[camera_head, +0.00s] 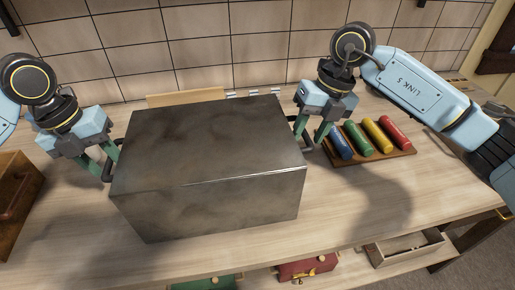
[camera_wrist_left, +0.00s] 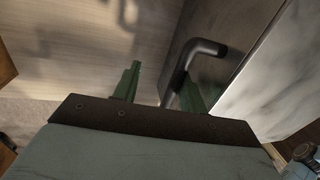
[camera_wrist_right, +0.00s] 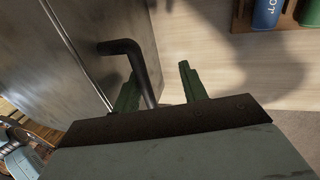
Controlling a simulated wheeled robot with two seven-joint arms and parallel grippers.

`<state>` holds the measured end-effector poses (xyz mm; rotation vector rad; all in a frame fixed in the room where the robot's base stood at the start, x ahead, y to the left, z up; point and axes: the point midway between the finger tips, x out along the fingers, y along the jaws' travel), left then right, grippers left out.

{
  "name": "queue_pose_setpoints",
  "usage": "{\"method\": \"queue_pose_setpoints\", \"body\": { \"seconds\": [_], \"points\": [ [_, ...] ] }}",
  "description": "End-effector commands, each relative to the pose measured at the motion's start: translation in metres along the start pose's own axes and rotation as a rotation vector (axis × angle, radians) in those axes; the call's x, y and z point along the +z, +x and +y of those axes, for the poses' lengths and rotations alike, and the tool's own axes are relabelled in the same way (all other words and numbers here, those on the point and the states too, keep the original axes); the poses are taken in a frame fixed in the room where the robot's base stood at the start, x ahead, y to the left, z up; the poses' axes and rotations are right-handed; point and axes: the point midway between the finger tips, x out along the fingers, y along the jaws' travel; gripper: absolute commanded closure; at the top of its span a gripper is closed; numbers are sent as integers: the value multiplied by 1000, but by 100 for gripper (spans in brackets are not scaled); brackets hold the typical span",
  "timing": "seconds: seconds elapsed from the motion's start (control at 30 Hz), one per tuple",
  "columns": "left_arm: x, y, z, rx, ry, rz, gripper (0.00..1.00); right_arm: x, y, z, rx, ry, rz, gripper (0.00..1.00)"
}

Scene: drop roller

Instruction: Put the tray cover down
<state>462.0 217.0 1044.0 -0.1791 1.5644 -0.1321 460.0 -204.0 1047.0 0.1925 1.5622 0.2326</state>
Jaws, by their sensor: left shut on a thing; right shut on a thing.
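The tray cover (camera_head: 210,160) is a large dark metal box shape with a handle at each side, in the middle of the head view. My left gripper (camera_head: 107,165) is shut on its left handle (camera_wrist_left: 182,75). My right gripper (camera_head: 311,140) is shut on its right handle (camera_wrist_right: 138,65). The cover looks roughly level. Its underside and whatever is beneath it are hidden, and I cannot tell whether its lower edge touches the table.
Right of the cover, a wooden tray (camera_head: 398,158) holds several colored rollers, with a blue one (camera_head: 340,146) nearest. A brown wooden box (camera_head: 18,195) stands at the left edge. A wooden board (camera_head: 185,97) shows behind the cover. An open drawer (camera_head: 408,247) is below at right.

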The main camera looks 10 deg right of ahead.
Motion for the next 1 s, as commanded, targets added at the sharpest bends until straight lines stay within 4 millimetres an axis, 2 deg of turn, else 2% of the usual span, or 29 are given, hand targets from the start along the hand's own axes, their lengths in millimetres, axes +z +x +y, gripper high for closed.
{"method": "queue_pose_setpoints", "body": {
  "seconds": [0.07,0.1,0.37,0.77,0.87,1.0],
  "points": [
    [1,-1,4,8,-8,-2,66,0,-1,-3,-7,6,-1,65],
    [1,-1,4,8,-8,-2,57,0,-1,-3,-7,5,-1,65],
    [0,-1,1,4,-2,-2,23,0,-1,-1,-3,2,0,65],
    [0,-2,-1,-1,3,-1,22,-1,0,1,1,-2,1,65],
    [0,-9,-1,0,3,-2,22,-1,0,1,1,-2,1,65],
    [0,-34,-1,-1,3,-5,22,-1,0,1,2,-3,1,65]
  ]
}}
